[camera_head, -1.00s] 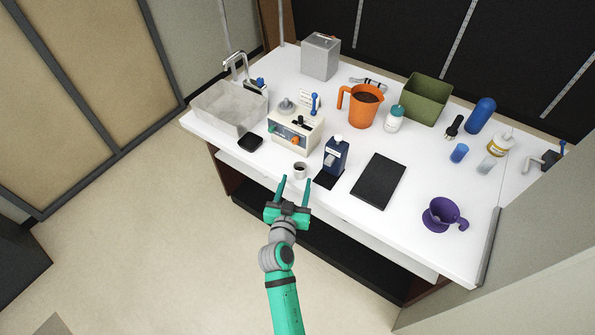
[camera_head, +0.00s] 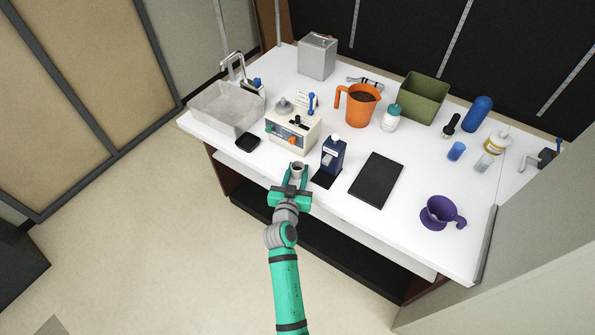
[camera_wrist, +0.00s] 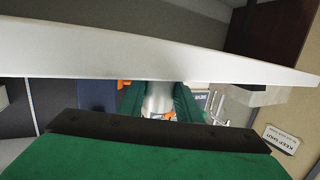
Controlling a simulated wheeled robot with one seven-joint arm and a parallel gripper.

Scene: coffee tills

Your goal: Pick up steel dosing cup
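The steel dosing cup (camera_head: 297,168) is a small grey cup near the front edge of the white counter. My gripper (camera_head: 297,174) reaches in from the front, with one green finger on each side of the cup. In the wrist view the cup (camera_wrist: 159,98) sits between the two fingers (camera_wrist: 159,104), with no clear gap on either side. The fingers look shut on it. The cup looks upright and at counter height. Its lower part is partly hidden by my gripper.
A dark blue grinder-like device (camera_head: 333,156) stands close to the right of the cup. A cream machine (camera_head: 292,130) stands behind it, and a small black pad (camera_head: 247,141) lies to the left. A black slab (camera_head: 376,180) lies further right. The counter's front edge (camera_head: 255,175) is close to my gripper.

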